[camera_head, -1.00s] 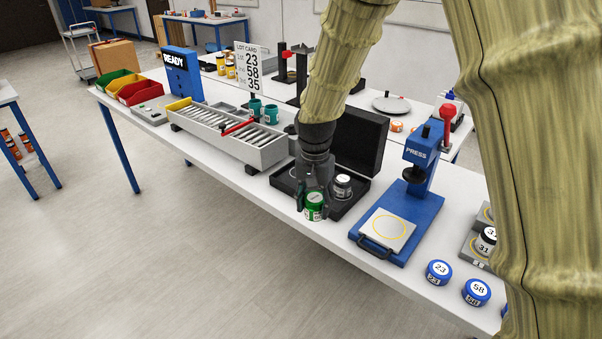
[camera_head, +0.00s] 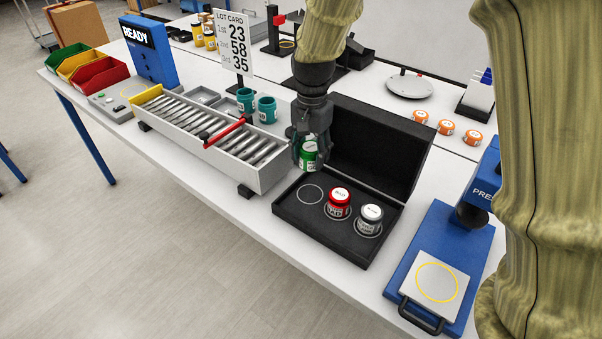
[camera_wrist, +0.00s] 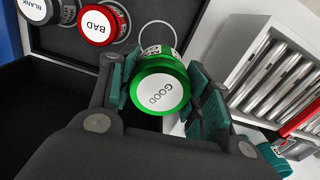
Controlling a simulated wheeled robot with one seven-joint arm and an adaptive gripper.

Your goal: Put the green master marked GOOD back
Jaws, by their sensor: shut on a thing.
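The green master (camera_head: 308,156) is held in my gripper (camera_head: 308,150), and its lid reads GOOD in the wrist view (camera_wrist: 160,88). My gripper is shut around its sides. It is above the black open case (camera_head: 300,231), near the case's back left corner. The case has an empty white ring (camera_head: 311,194) at its left. A red master marked BAD (camera_head: 338,203) stands in the middle place, and a master with a white lid, marked BLANK in the wrist view, stands at the right (camera_head: 370,219).
A roller tray (camera_head: 215,135) with a red bar stands close left of the case. The raised case lid (camera_head: 368,145) is behind. A blue press (camera_head: 440,262) stands to the right. Teal cups (camera_head: 266,110) and a lot card (camera_head: 233,45) are behind the rollers.

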